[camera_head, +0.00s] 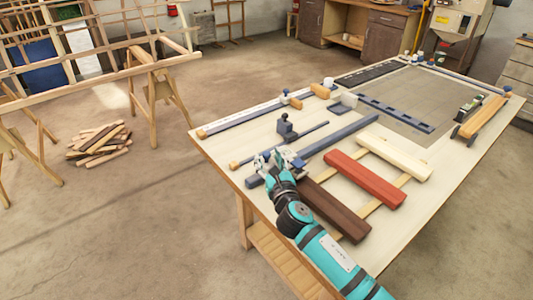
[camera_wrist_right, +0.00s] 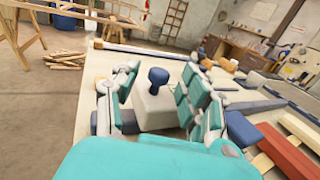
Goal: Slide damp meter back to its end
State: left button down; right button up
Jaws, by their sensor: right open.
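My right gripper (camera_head: 277,160) is open, low over the near left part of the workbench, above the near end of a long blue bar (camera_head: 345,134). In the right wrist view a pale grey block (camera_wrist_right: 158,110) with a dark blue knob (camera_wrist_right: 158,76) stands between the spread teal fingers (camera_wrist_right: 160,100). It looks like the damp meter, but no label shows. Its lower part is hidden by my gripper, and I cannot tell whether the fingers touch it. In the head view my gripper mostly covers that spot. My left gripper is not in view.
A blue-grey knobbed clamp (camera_head: 286,129) lies just beyond my gripper. Dark brown (camera_head: 335,210), red (camera_head: 365,178) and cream (camera_head: 394,157) boards lie to the right across pale strips. A long white rule (camera_head: 245,117) runs along the back left edge of the workbench (camera_head: 222,152).

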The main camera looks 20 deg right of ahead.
jog(key=shift+w, duration=1.35)
grip_shut()
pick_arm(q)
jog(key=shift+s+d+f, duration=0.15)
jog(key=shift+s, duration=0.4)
pick_arm(e)
jog(key=shift+w+f, duration=0.1)
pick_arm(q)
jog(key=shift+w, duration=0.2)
pick_arm(e)
jog(key=shift+w+f, duration=0.15)
jog(key=shift+f, duration=0.1)
